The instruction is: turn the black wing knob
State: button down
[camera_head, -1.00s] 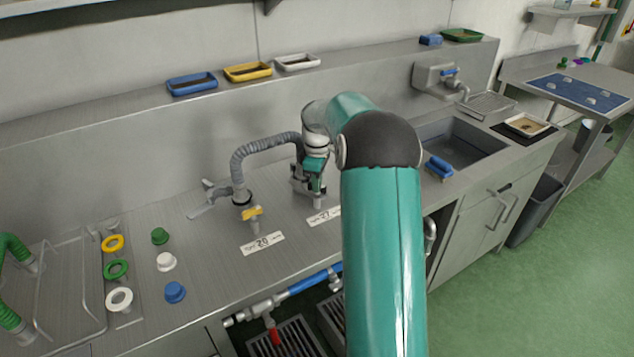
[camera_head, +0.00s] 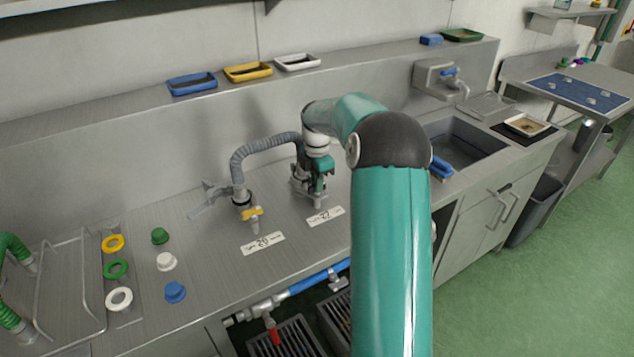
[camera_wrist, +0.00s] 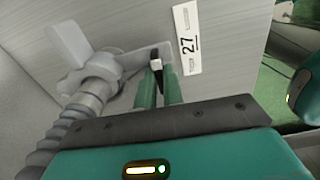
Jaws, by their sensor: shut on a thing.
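The black wing knob (camera_wrist: 158,74) shows in the wrist view between my two green fingers, at the end of a grey metal fitting on the counter. My gripper (camera_wrist: 159,78) is shut on it. In the head view my gripper (camera_head: 307,189) points down at the fitting behind the label marked 27 (camera_head: 325,216). The knob itself is mostly hidden there by my gripper. In the wrist view the label 27 (camera_wrist: 187,40) lies just to the right of the knob.
A grey corrugated hose (camera_head: 250,150) arches left of my gripper to a second fitting with a yellow wing knob (camera_head: 252,213), behind another label (camera_head: 262,243). Loose coloured caps and rings lie at left. A sink (camera_head: 462,146) is at right.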

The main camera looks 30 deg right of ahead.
jog(key=shift+n, duration=0.3)
jog(key=c, duration=1.5)
grip_release()
notch_tip(320, 180, up, 14)
jog(key=shift+f, duration=0.1)
jog(key=shift+o, duration=0.3)
